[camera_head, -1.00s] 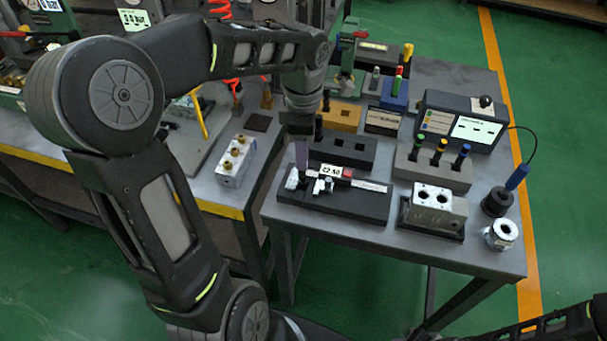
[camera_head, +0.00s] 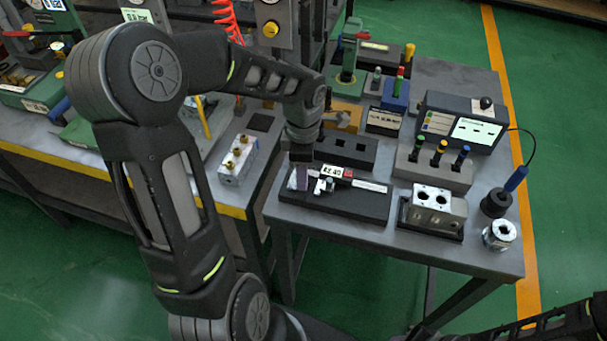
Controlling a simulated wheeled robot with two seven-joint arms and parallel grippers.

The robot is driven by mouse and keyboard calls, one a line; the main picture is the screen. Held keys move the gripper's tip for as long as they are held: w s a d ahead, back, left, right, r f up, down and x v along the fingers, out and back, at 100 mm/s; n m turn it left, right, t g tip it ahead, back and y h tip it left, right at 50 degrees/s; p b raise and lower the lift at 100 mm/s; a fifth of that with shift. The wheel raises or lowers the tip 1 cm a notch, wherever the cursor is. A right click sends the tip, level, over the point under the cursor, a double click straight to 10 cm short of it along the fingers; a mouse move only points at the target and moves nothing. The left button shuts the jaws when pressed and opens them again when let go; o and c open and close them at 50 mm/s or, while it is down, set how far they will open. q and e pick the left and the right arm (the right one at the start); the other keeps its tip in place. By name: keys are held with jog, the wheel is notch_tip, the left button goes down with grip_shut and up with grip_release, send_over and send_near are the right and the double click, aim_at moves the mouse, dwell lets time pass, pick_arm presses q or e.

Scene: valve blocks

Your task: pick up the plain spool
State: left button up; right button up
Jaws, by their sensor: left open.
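My left gripper (camera_head: 301,178) points down over the left part of a black tray (camera_head: 362,203) on the right-hand table. Its sensed jaws are open, and the visible finger is beside a small silver measuring tool (camera_head: 325,184) with a display. I cannot tell whether it touches anything. No part can be surely recognised as the plain spool; it may be hidden behind the gripper or too small to tell. My right gripper is out of view; only part of my right arm shows at the lower right.
A metal valve block (camera_head: 437,208) stands right of the tray, with a silver ring-shaped part (camera_head: 499,234) near the table corner. Behind are a grey rack (camera_head: 433,171) with coloured-top pins and a dark slotted block (camera_head: 346,151). Another valve block (camera_head: 238,160) is on the left bench.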

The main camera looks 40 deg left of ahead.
pick_arm(q)
jog(key=shift+f, duration=0.15)
jog(key=shift+c, duration=0.3)
grip_shut()
dwell(0.5)
